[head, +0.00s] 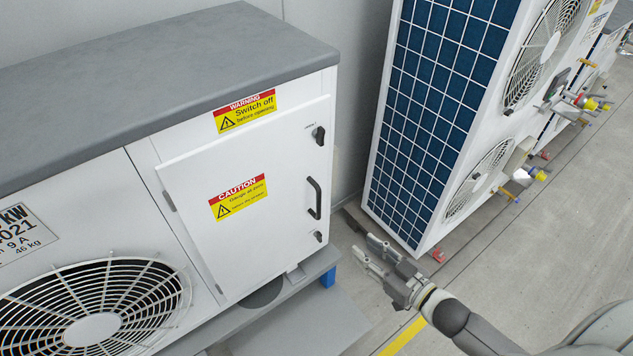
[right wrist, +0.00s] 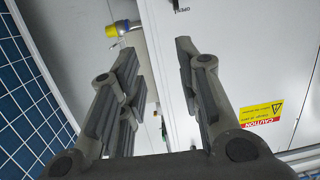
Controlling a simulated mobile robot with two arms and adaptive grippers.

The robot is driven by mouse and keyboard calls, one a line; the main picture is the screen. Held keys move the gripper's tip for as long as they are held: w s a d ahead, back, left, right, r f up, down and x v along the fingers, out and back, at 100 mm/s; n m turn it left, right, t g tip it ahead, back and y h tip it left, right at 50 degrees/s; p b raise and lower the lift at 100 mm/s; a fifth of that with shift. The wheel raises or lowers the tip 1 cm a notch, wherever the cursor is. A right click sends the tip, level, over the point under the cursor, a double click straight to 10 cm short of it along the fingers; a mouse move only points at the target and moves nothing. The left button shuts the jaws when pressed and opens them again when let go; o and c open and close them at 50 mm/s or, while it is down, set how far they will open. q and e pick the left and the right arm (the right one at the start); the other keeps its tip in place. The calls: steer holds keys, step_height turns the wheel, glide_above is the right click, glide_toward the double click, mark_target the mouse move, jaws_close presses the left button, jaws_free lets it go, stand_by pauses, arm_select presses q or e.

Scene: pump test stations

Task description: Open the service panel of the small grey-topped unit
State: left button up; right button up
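The small unit has a grey top (head: 150,70) and a white body at the left of the head view. Its white service panel (head: 250,165) looks shut, with a black bar handle (head: 314,198) near its right edge. A black latch (head: 319,135) sits above the handle and another (head: 318,236) below it. My right gripper (head: 372,258) is to the right of the panel and below the handle, apart from it. Its fingers are spread and empty, as the right wrist view (right wrist: 160,70) also shows. My left gripper is in neither view.
A tall unit with a blue grille (head: 425,100) stands close on the right, leaving a narrow gap. Yellow and red valve fittings (head: 590,102) stick out from units farther right. A fan grille (head: 95,305) is left of the panel. Open floor (head: 530,260) lies at right.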

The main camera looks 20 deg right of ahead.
mark_target(320, 205)
steer(key=a+r+n+y+p, duration=0.1)
steer(key=a+r+y, duration=0.25)
steer(key=r, duration=0.75)
steer(key=shift+t+h, duration=0.25)
steer(key=shift+t, duration=0.05)
steer(key=shift+f+p+x, duration=0.15)
steer(key=shift+p+x, duration=0.5)
steer(key=shift+x, duration=2.15)
steer(key=shift+f+p+x, duration=0.1)
steer(key=shift+p+x, duration=0.55)
steer(key=shift+x, duration=2.1)
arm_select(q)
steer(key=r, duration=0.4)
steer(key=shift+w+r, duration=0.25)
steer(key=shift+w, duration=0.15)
arm_select(e)
steer(key=shift+a, duration=0.15)
jaws_close()
